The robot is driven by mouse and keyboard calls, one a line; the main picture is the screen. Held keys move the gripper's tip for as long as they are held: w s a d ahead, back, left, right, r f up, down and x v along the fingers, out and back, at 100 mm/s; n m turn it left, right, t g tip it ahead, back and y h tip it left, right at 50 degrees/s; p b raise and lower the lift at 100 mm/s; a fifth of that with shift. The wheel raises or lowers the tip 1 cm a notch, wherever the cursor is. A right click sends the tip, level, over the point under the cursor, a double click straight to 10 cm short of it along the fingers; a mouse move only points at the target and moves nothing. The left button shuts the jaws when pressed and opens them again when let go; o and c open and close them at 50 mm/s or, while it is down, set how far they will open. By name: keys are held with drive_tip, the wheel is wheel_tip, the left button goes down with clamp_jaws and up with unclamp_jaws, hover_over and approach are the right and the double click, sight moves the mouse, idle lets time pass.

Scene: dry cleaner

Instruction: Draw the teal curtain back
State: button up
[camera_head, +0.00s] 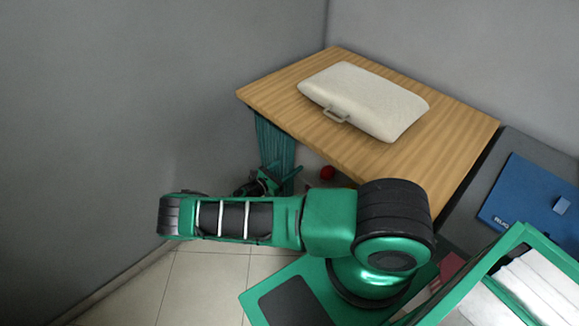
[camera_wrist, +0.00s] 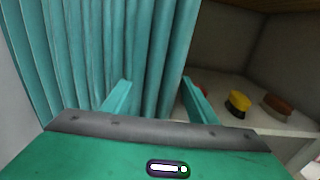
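The teal curtain (camera_wrist: 88,50) hangs in folds and fills the left and middle of the wrist view, up to about the middle. In the head view the curtain (camera_head: 274,145) shows under the left end of the wooden table. My gripper (camera_wrist: 158,92) has its two green fingers apart. The fingers point at the curtain near its right edge, and part of the curtain shows between them. I cannot tell whether they touch the cloth. In the head view my gripper (camera_head: 277,178) is beside the curtain's lower part, partly hidden by my arm.
Right of the curtain is an open shelf (camera_wrist: 285,122) with a yellow-topped brush (camera_wrist: 238,101) and a brown one (camera_wrist: 278,108). A red ball-like thing (camera_head: 328,173) shows under the table (camera_head: 455,128). A pale case (camera_head: 365,98) lies on top. Grey walls stand behind and left.

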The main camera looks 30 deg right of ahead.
drive_tip(key=shift+a, duration=0.1)
drive_tip(key=s+a, duration=0.2)
drive_tip(key=a, duration=0.8)
drive_tip(key=shift+a, duration=0.25)
